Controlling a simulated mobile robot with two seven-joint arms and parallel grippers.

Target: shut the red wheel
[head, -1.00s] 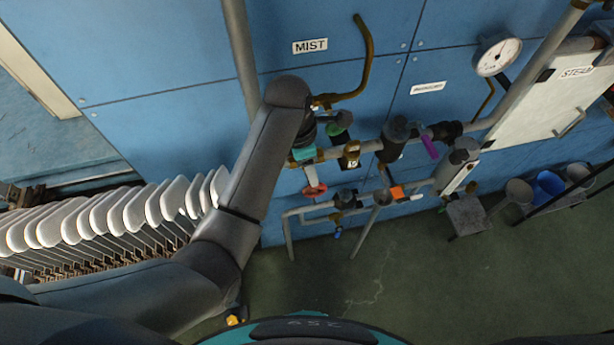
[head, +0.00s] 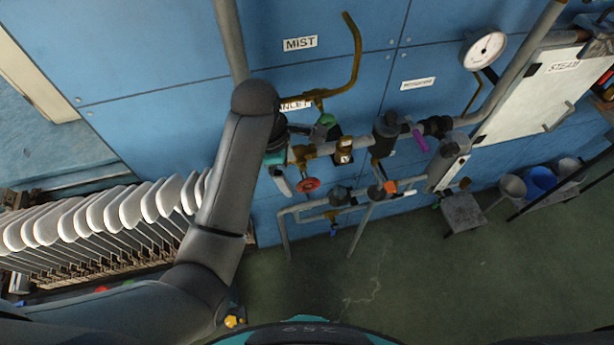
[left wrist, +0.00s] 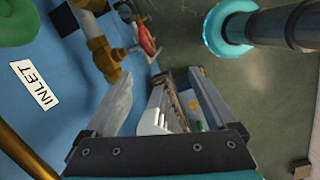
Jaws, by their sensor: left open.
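The red wheel (head: 308,184) sits on a brass valve low on the pipework at the blue wall. In the left wrist view the red wheel (left wrist: 147,40) shows nearly edge-on beside its brass valve body (left wrist: 101,48), beyond the fingertips. My left gripper (head: 281,182) points downward just left of the wheel and is partly hidden by its own wrist. In the left wrist view my left gripper (left wrist: 160,76) has its fingers spread, with no part of the wheel between them. My right gripper does not show.
A green wheel (head: 327,120), a purple lever (head: 420,142) and an orange handle (head: 390,187) are on nearby pipes. A row of white sock boards (head: 110,213) stands left of my arm. Buckets (head: 541,180) stand at right. Open floor lies below the pipes.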

